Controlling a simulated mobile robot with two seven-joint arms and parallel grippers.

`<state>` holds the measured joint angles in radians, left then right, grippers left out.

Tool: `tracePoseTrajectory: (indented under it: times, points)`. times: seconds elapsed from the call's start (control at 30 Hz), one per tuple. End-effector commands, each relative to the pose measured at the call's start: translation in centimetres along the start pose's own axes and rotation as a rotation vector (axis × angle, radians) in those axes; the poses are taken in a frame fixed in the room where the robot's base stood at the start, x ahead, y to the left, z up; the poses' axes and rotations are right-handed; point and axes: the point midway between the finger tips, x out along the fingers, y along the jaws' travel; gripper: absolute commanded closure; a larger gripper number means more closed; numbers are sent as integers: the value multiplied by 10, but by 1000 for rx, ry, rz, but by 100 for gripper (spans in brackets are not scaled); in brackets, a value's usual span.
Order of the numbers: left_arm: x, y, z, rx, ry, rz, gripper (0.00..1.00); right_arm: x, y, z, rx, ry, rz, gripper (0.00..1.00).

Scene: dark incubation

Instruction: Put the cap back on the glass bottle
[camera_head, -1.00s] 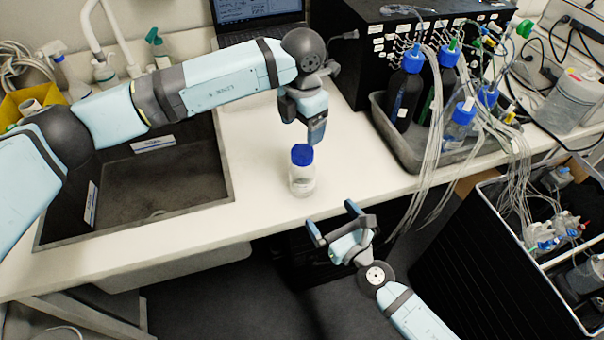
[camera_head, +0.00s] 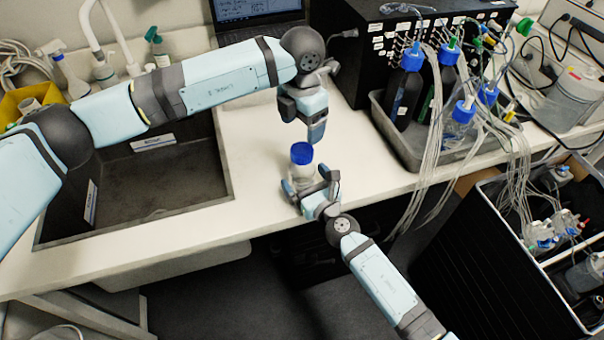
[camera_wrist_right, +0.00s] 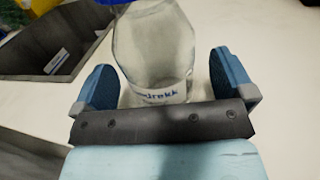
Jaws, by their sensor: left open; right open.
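The glass bottle (camera_head: 301,173) stands upright on the white counter, and its clear body with a label (camera_wrist_right: 156,55) fills the middle of the right wrist view. The blue cap (camera_head: 301,153) sits on top of the bottle's neck; whether it is screwed on I cannot tell. My right gripper (camera_head: 309,185) is open at the bottle's lower body, its two fingers (camera_wrist_right: 165,85) on either side with gaps showing. My left gripper (camera_head: 316,130) is open, pointing down above the counter, just behind and to the right of the cap, empty.
A dark sink (camera_head: 165,185) lies to the left. A grey tray (camera_head: 408,152) with blue-capped bottles and many hanging tubes stands to the right. A laptop (camera_head: 258,14) is at the back. The counter's front edge is close to the bottle.

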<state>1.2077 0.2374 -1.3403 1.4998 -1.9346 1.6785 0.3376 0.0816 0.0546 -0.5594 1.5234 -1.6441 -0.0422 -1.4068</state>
Motion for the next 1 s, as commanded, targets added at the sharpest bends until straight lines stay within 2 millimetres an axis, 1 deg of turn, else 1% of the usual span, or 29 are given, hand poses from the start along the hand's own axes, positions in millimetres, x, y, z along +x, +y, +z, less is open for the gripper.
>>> tracePoseTrajectory:
  times: [0.03, 0.2, 0.53, 0.93, 0.97, 1.0]
  points:
    - [0, 0, 0, 0, 0, 0, 23, 7, 0, 0, -2, 0, 1, 0]
    - [0, 0, 0, 0, 0, 0, 23, 18, 0, 0, -2, 0, 0, 0]
    - [0, 0, 0, 0, 0, 0, 23, 19, 0, 0, 0, 0, 0, 0]
    - [0, 0, 0, -9, 0, 0, 23, 19, 0, 0, 0, 0, 0, 92]
    - [0, 0, 0, -22, 0, 0, 23, 19, 0, 0, 0, 0, 0, 96]
    - [0, 0, 0, -48, -1, 0, 23, 19, 0, 0, 0, 0, 0, 96]
